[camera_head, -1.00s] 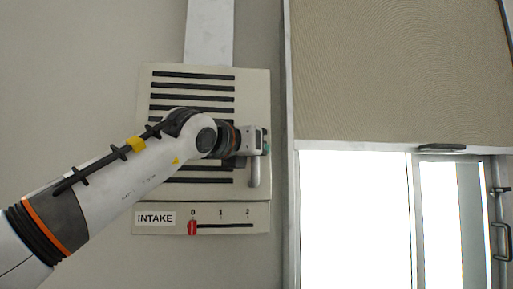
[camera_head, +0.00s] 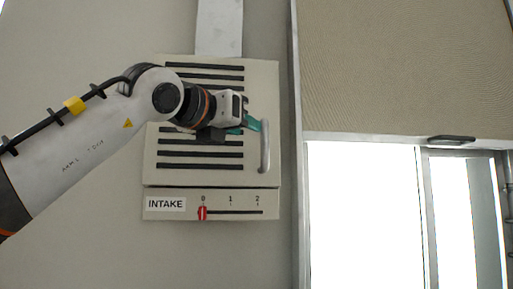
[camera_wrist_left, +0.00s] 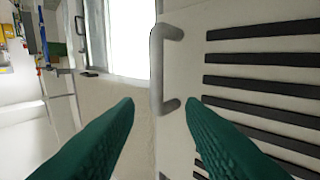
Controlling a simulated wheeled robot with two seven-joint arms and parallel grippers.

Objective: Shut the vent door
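The vent door (camera_head: 261,90) is a pale panel with dark horizontal slots on the wall. It looks flat against its surround, but I cannot tell whether a small gap remains. Its grey upright bar handle (camera_head: 265,150) is at the right edge. My left gripper (camera_head: 252,124) has teal fingers and is beside the handle's upper end. In the left wrist view the fingers are spread and empty, and the handle (camera_wrist_left: 157,70) shows beyond them, in line with the space between the tips. My right gripper is in no view.
Below the door is a panel labelled INTAKE (camera_head: 166,204) with a red slider (camera_head: 202,213) at 0. A metal duct (camera_head: 219,28) runs up above the door. To the right are a window frame (camera_head: 298,220) and a beige blind (camera_head: 405,70).

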